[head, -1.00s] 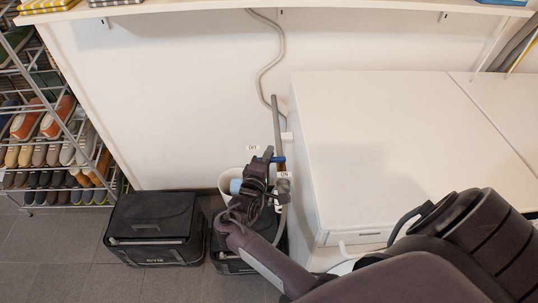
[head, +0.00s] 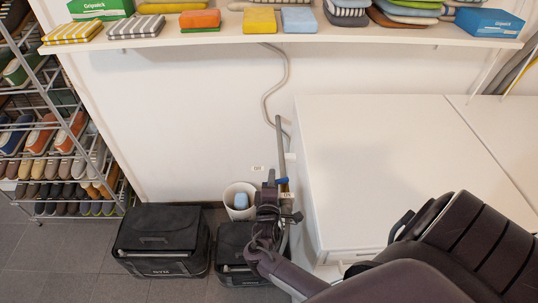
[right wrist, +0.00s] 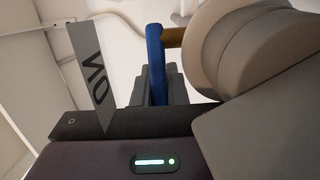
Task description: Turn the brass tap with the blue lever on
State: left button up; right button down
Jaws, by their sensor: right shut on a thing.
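The blue lever (head: 282,180) of the tap shows as a small blue piece beside the pipe on the wall, just above my right gripper (head: 270,190). In the right wrist view the blue lever (right wrist: 155,50) stands between the dark fingers of my right gripper (right wrist: 154,88), which is shut on it. A bit of the brass tap (right wrist: 173,37) shows at the lever's side; the rest is hidden. The ON label (head: 287,195) is close by the gripper, and shows large in the right wrist view (right wrist: 92,75). The OFF label (head: 257,168) is up and left. My left gripper is not in view.
A white bucket (head: 240,190) with a light blue thing in it stands left of my gripper. Black bags (head: 160,240) sit on the floor. A white cabinet (head: 380,150) is at the right, a shoe rack (head: 60,150) at the left, a loaded shelf (head: 220,42) above.

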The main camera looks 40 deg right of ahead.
jog(key=shift+d, duration=0.1)
jog(key=c, duration=1.4)
grip_release()
jog(key=shift+d, duration=0.1)
jog(key=shift+c, duration=0.2)
jog(key=v, duration=0.8)
jog(key=shift+w, duration=0.15)
jog(key=shift+c, duration=0.4)
